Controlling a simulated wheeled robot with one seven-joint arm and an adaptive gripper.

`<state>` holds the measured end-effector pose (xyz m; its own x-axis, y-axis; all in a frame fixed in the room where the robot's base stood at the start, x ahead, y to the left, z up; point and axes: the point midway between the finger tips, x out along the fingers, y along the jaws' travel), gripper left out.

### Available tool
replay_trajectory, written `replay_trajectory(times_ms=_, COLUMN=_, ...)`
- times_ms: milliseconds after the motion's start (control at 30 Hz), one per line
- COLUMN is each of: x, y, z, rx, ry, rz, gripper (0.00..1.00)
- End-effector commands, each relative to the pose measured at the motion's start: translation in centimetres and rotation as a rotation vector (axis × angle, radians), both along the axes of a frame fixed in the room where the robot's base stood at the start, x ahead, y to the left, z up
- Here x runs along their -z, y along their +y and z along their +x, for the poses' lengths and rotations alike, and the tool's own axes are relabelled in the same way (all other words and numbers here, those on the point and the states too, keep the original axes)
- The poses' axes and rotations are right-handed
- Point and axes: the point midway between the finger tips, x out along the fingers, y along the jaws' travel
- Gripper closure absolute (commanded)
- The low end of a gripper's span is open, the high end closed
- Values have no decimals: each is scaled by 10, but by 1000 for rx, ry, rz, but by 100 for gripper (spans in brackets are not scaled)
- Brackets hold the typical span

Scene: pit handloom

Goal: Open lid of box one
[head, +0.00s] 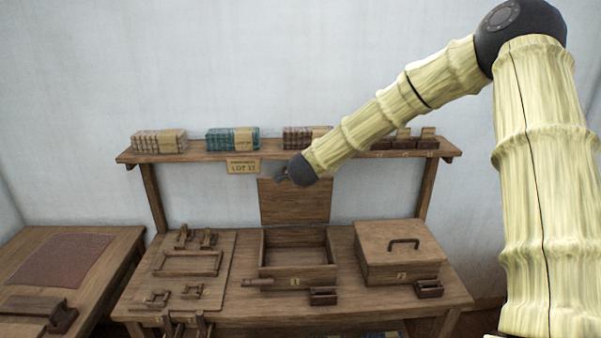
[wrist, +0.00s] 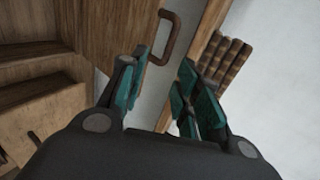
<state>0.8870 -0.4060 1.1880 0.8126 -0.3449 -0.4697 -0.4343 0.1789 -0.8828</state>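Box one (head: 297,272), a wooden box marked 1, stands on the table in the middle of the head view. Its lid (head: 295,203) stands upright at the back edge, and the box's inside is exposed. My gripper (head: 282,175) is at the lid's upper left edge. In the wrist view my gripper (wrist: 163,80) has its teal-padded fingers spread with a gap between them. The lid (wrist: 95,28) fills the upper left there, and its brown loop handle (wrist: 173,35) shows just beyond the left finger. I see nothing held between the pads. Contact with the handle is unclear.
Box two (head: 400,255), closed with a dark handle, stands right of box one. A board with wooden fittings (head: 188,265) lies to the left. A shelf (head: 220,154) with bundles and a LOT sign (head: 243,166) runs behind, close to my gripper.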

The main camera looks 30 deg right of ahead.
Motion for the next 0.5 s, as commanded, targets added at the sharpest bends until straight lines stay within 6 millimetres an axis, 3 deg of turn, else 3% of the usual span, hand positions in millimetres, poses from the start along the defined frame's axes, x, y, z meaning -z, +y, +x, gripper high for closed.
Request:
replay_trajectory(times_ms=200, x=-10, y=8, z=-17, rx=-1, ry=0, rz=0, gripper=67)
replay_trajectory(times_ms=500, x=-12, y=9, z=-21, rx=0, ry=0, rz=0, gripper=67)
